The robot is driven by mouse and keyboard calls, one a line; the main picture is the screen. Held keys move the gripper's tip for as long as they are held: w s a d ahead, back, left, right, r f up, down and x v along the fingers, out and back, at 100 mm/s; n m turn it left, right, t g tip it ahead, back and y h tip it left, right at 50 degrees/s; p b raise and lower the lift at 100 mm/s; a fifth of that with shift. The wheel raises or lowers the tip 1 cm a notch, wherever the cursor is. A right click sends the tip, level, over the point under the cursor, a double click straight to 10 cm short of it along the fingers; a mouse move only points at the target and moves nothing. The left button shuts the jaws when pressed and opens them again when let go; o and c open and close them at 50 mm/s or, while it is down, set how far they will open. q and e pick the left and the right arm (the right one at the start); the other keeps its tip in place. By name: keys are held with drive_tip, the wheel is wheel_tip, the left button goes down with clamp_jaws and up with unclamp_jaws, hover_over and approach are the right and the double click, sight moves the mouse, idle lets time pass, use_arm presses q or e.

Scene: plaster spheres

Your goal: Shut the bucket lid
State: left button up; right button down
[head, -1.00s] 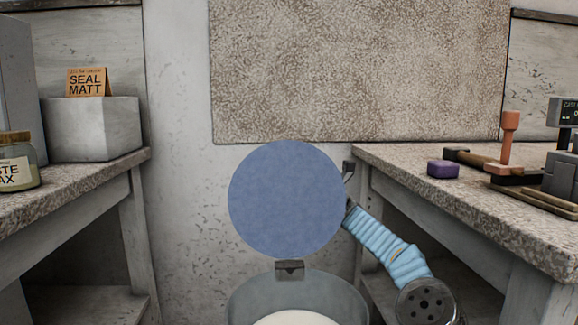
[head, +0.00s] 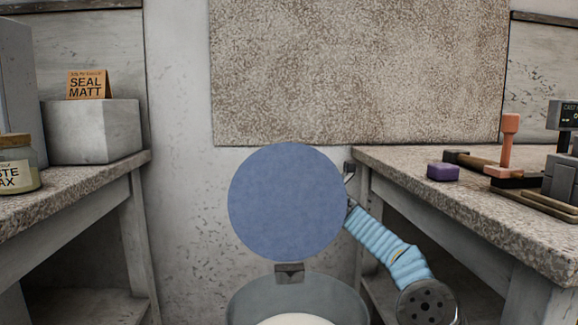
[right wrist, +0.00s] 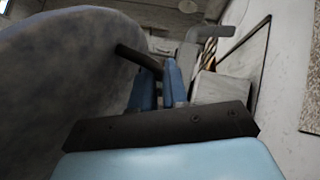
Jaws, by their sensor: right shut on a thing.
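The bucket lid (head: 286,203) is a round blue disc standing open, upright above the bucket's back rim. A dark hinge (head: 289,272) joins it to the grey bucket (head: 246,300), which holds something white and is cut off by the lower edge. My right gripper (head: 350,187) is at the lid's right edge, partly hidden behind it. In the right wrist view the lid (right wrist: 60,80) fills the left side. There the blue fingers of my right gripper (right wrist: 158,84) are shut at a dark bar (right wrist: 137,60) beside the lid. My left gripper is out of view.
Stone-topped benches stand on the left (head: 75,188) and right (head: 480,205), with a gap between them. The right one holds a purple block (head: 443,172) and a pink-handled tool (head: 509,135); the left one holds a jar (head: 18,165) and a grey block (head: 92,130).

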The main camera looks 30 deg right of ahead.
sight(332, 183)
drive_tip(key=s+a+r+n+g+h+b, duration=0.1)
drive_tip(key=s+a+n+g, duration=0.4)
drive_tip(key=s+n, duration=0.5)
drive_tip(key=shift+a+r+n+g+h+b, duration=0.3)
drive_tip(key=shift+g+h+b, duration=0.2)
drive_tip(key=shift+g+h, duration=0.65)
drive_tip(key=shift+g, duration=0.35)
drive_tip(key=c, duration=1.5)
unclamp_jaws()
drive_tip(key=shift+d, duration=0.1)
drive_tip(key=p+v, duration=0.4)
drive_tip(key=v, duration=0.6)
drive_tip(key=shift+w+d+f+p, duration=0.1)
drive_tip(key=shift+d+p, duration=0.2)
drive_tip(key=shift+p, duration=0.05)
drive_tip(key=shift+d+f, duration=0.35)
drive_tip(key=shift+d, duration=0.2)
drive_tip(key=shift+f, duration=0.1)
